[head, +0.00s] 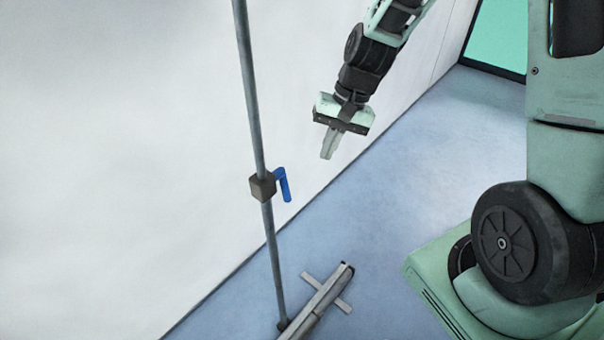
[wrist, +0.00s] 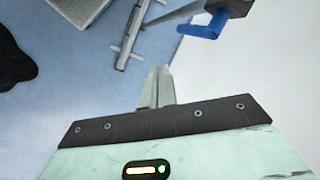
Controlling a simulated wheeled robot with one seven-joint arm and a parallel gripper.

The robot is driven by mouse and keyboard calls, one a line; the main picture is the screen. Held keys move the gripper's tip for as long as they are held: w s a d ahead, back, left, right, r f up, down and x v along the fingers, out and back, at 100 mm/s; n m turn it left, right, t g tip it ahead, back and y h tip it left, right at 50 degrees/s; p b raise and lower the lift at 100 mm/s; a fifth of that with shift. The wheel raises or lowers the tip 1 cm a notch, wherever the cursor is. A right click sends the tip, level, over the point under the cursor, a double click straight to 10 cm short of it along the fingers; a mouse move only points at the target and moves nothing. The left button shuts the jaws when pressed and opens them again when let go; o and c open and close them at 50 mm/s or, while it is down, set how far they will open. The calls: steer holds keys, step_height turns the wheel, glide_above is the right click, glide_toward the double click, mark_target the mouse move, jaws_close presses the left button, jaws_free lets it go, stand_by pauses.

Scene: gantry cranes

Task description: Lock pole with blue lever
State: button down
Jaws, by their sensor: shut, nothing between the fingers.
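A grey metal pole (head: 250,95) stands upright, leaning slightly in the head view, in front of the white wall. A dark block (head: 263,187) sits around it at mid height. A blue lever (head: 284,184) comes out of the block's right side and hangs down. In the wrist view the blue lever (wrist: 205,27) is at the top right, beyond my fingertips, and part of the block is cut off by the frame edge. My gripper (head: 328,154) is shut and empty, up and to the right of the lever, pointing down and apart from it. It also shows in the wrist view (wrist: 157,72).
The pole's foot joins a grey metal base bar (head: 325,292) with a short crosspiece on the blue floor (head: 400,170). The white wall (head: 120,150) runs behind the pole. The space between my gripper and the lever is clear.

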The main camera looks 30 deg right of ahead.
steer(key=a+f+p, duration=0.2)
steer(key=a+f, duration=0.4)
steer(key=f, duration=0.1)
steer(key=shift+w+a+f, duration=0.3)
steer(key=shift+w+f, duration=0.1)
steer(key=shift+w+a+f, duration=0.1)
steer(key=shift+w+f, duration=0.2)
steer(key=shift+w, duration=0.05)
